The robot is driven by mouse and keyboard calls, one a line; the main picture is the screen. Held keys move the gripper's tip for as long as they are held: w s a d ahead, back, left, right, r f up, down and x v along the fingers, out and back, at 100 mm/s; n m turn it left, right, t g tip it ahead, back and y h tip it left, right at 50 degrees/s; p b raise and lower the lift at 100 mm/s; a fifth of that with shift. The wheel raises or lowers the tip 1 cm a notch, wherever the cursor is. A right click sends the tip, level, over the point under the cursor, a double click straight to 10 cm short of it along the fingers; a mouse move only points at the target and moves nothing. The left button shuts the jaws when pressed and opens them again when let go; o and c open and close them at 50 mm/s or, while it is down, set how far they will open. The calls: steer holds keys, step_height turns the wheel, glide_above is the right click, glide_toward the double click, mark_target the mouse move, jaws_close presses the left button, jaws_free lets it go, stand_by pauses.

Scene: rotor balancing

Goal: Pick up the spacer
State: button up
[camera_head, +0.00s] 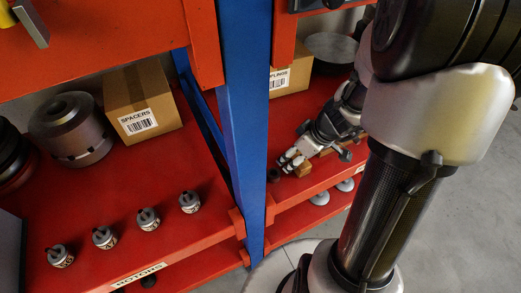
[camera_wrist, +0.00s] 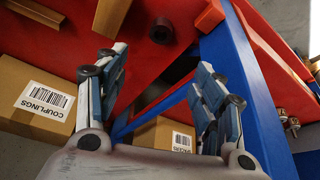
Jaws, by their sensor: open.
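A short dark cylinder with a hole (camera_wrist: 162,31) stands on the red shelf in the wrist view, past my fingertips; it may be the spacer, but no label confirms this. In the head view a small dark piece (camera_head: 274,174) lies just left of my fingertips, probably the same one. My gripper (camera_wrist: 162,58) is open, with its two fingers spread wide and nothing between them. In the head view my gripper (camera_head: 291,161) is low over the right shelf. The cardboard box labelled SPACERS (camera_head: 158,98) stands on the left shelf; it also shows in the wrist view (camera_wrist: 160,133).
Wooden blocks (camera_wrist: 112,14) lie near the dark cylinder. A blue post (camera_head: 243,120) separates the two shelf bays. A COUPLINGS box (camera_wrist: 35,98) stands at left in the wrist view. Several small metal weights (camera_head: 148,218) and a large grey rotor (camera_head: 70,128) stand on the left shelf.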

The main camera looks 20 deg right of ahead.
mark_target(274, 173)
steer(key=b+x, duration=0.6)
steer(key=x, duration=1.1)
steer(key=shift+f+b, duration=0.25)
steer(key=shift+b, duration=0.15)
steer(key=shift+c, duration=0.2)
steer(key=c, duration=1.3)
